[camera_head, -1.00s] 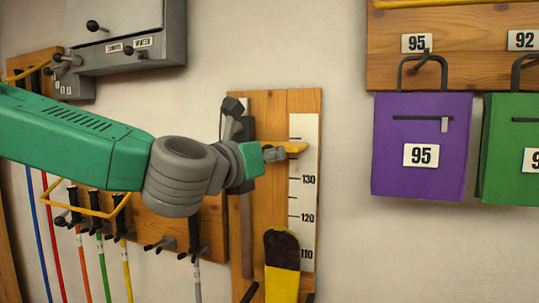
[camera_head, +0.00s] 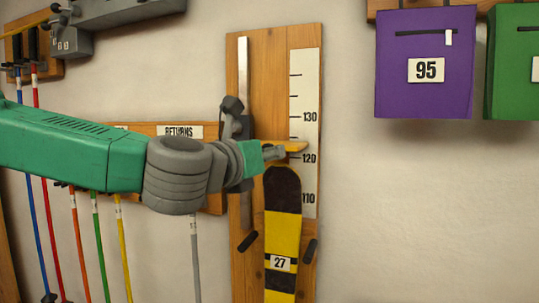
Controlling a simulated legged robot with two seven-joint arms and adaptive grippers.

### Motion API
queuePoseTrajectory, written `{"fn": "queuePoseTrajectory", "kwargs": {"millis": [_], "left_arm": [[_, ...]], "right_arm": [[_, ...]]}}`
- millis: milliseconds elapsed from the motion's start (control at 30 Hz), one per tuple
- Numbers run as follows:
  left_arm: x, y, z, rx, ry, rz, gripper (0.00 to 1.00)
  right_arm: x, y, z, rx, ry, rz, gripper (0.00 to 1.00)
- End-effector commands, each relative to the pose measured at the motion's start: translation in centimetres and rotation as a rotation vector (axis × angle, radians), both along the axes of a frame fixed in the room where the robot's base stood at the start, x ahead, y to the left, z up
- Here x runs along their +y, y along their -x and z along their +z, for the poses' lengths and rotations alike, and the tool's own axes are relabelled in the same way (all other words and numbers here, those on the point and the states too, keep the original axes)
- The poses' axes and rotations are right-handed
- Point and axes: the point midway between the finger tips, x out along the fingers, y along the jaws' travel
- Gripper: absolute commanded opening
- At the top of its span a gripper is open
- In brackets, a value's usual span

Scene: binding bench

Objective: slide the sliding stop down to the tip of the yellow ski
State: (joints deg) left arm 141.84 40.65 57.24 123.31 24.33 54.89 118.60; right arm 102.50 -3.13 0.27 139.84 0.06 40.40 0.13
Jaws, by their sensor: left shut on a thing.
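The sliding stop (camera_head: 296,146) is a yellow-orange bar across the measuring board (camera_head: 270,80), between the 130 and 120 marks and close to 120. The yellow ski (camera_head: 282,232) stands upright against the board, with a black rounded tip and a label reading 27. Its tip is just below the stop; my gripper partly covers the spot, so I cannot tell if they touch. My left gripper (camera_head: 274,152) is shut on the stop from the left. My right gripper is out of view.
A metal rail (camera_head: 243,90) runs up the board's left side. Ski poles (camera_head: 100,240) hang at the left under a RETURNS label. Purple (camera_head: 425,70) and green (camera_head: 515,65) bags hang at the upper right. The wall right of the board is clear.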

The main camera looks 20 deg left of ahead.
Motion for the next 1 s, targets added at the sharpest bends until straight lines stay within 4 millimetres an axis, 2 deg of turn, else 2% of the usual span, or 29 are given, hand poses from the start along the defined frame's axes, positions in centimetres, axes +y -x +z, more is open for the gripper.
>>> {"fn": "queuePoseTrajectory", "kwargs": {"millis": [33, 200, 700, 733, 800, 1000], "left_arm": [[0.1, -0.1, -1.2, 0.001, 0.002, 0.003, 0.0], [0.1, 0.0, -2.3, 0.0, 0.002, 0.003, 0.0], [0.1, 0.0, -2.5, -0.003, 0.003, 0.004, 0.0], [0.1, 0.0, -2.5, -0.004, 0.003, 0.004, 0.28], [0.1, 0.0, -2.5, -0.004, 0.003, 0.004, 0.47], [0.1, 0.0, -2.5, -0.002, 0.002, 0.002, 0.47]], "right_arm": [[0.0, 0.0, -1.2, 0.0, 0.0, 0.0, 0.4], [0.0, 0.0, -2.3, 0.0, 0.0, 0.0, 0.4], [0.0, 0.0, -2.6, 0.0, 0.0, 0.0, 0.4], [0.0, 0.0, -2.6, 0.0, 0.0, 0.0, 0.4], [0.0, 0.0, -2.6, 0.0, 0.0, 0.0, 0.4], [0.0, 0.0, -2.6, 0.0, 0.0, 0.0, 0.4]]}}
